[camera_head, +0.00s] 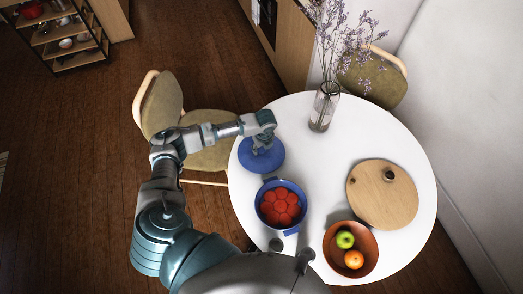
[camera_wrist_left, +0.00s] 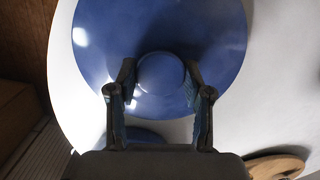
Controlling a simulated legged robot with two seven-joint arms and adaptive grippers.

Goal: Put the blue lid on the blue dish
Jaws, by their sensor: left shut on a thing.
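The blue lid (camera_head: 264,160) is a round disc at the left side of the white table, further back than the dish. My left gripper (camera_head: 263,143) is over it. In the left wrist view the lid (camera_wrist_left: 215,45) fills the upper middle, and my left gripper (camera_wrist_left: 158,85) is shut on its round knob. I cannot tell whether the lid touches the table. The blue dish (camera_head: 265,214) stands uncovered nearer to me, with red round items inside. My right gripper is not in view.
The white table (camera_head: 325,180) bears a glass vase (camera_head: 323,107) with dried flowers at the back, a round wooden board (camera_head: 372,205) at right, and an orange-brown bowl (camera_head: 330,244) with fruit right of the dish. Chairs stand at the left and back. The table's middle is clear.

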